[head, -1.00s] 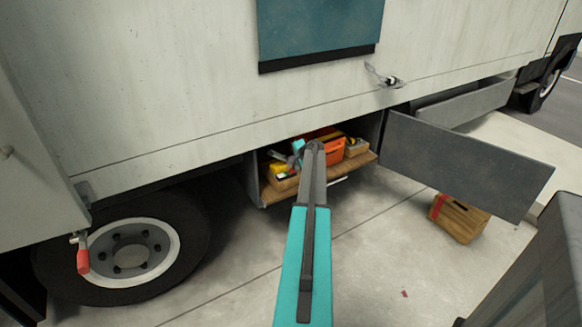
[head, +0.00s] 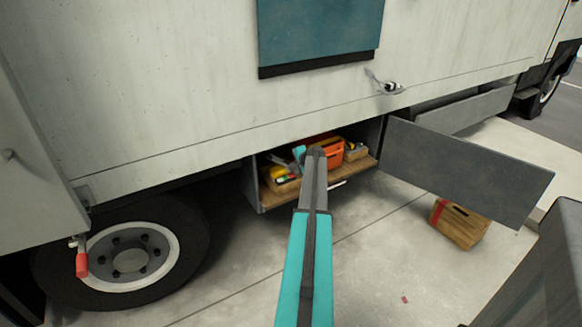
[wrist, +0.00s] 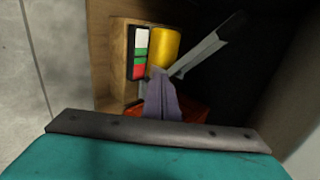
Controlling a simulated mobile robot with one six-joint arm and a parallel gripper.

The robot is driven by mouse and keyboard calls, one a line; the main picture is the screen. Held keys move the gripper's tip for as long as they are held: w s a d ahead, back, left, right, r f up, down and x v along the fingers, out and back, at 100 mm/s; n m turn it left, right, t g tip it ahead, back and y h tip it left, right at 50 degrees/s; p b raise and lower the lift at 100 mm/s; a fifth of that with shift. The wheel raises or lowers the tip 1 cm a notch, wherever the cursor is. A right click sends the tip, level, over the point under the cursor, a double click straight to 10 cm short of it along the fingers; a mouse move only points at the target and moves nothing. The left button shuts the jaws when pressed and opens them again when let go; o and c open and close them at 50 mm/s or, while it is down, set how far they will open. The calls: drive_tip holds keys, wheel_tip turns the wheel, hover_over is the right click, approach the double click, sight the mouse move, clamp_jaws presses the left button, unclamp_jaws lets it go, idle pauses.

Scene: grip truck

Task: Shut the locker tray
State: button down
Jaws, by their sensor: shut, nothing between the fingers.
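The locker tray (head: 345,172) is a wooden tray in an open bay low in the truck's side. It carries tools and boxes, and its front edge shows at the bay mouth with a pale handle (head: 337,183). My arm crosses in front of it and hides its middle. In the head view the teal end of my arm is at the bay mouth over the tray, with the fingertips hidden. In the wrist view my gripper (wrist: 166,85) is shut and empty, pointing in among the tray's contents. I cannot tell whether it touches anything.
The grey locker door (head: 455,170) hangs open to the right of the bay. A wooden crate (head: 460,222) with a red stripe stands on the ground beneath it. A truck wheel (head: 130,252) is at the left. The concrete before the bay is mostly clear.

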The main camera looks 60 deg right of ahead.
drive_tip(key=s+f+v, duration=0.1)
drive_tip(key=v, duration=1)
drive_tip(key=shift+s+a, duration=0.2)
drive_tip(key=shift+a, duration=0.05)
drive_tip(key=shift+r, duration=0.15)
